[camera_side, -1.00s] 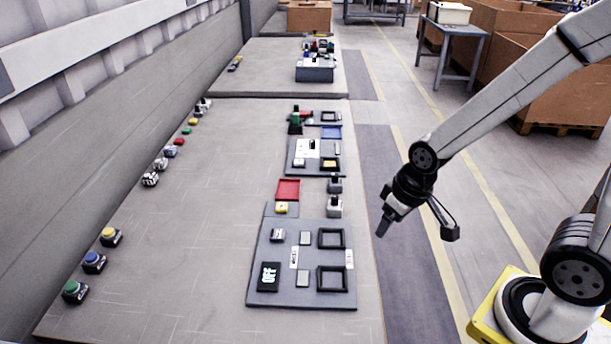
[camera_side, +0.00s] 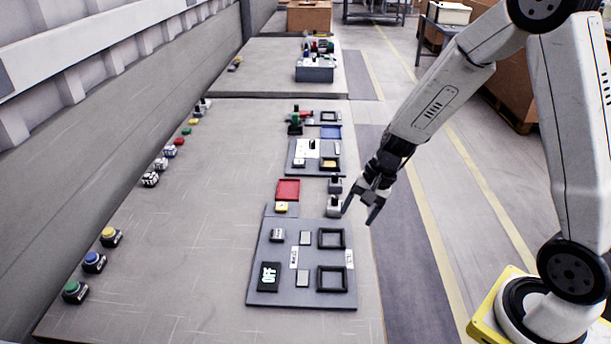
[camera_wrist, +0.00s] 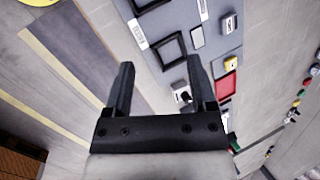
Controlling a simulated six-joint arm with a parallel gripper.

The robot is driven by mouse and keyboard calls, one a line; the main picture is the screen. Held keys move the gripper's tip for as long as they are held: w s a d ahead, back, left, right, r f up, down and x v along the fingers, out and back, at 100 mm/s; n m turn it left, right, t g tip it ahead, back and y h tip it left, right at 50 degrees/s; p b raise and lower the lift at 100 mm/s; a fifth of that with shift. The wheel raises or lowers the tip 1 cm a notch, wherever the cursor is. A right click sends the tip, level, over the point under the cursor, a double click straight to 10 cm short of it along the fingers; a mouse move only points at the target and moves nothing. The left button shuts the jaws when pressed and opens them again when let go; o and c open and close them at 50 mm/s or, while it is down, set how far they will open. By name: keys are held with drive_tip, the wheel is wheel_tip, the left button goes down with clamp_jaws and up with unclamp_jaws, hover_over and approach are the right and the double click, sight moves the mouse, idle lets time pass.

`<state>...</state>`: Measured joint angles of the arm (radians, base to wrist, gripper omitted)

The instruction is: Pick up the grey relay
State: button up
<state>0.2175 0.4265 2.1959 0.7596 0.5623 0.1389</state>
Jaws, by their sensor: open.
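A small light grey block with a black top (camera_side: 334,206), which looks like the grey relay, stands upright on the table near its right edge, just behind the large grey panel. My gripper (camera_side: 358,216) is open and empty in the side view, just to the right of the block and over the table's edge. I cannot tell whether its left finger touches the block. In the wrist view my open gripper (camera_wrist: 160,62) has the block near its right-hand finger.
The large grey panel (camera_side: 265,250) with square black frames and an OFF display lies in front. A darker block (camera_side: 335,185) stands behind the relay, and a red tray (camera_side: 288,190) lies to its left. Coloured buttons line the table's left side; the table's middle is clear.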

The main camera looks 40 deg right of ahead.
drive_tip(key=w+d+f+m+t+y, duration=0.2)
drive_tip(key=w+d+f+m, duration=0.1)
drive_tip(key=w+m, duration=0.4)
drive_tip(key=m+t+h, duration=0.2)
drive_tip(key=m+t, duration=0.7)
drive_tip(key=m, duration=0.5)
approach(335, 174)
drive_tip(key=shift+w+a+f, duration=0.65)
drive_tip(key=shift+w+a, duration=0.1)
drive_tip(key=shift+a, duration=0.15)
drive_tip(key=shift+d+f+m+h, duration=0.1)
drive_tip(key=shift+d+m+h, duration=0.2)
drive_tip(key=shift+d+h, duration=0.1)
drive_tip(key=shift+w, duration=0.1)
drive_tip(key=shift+x, duration=1.3)
drive_tip(key=shift+a, duration=0.1)
drive_tip(key=shift+x, duration=2.55)
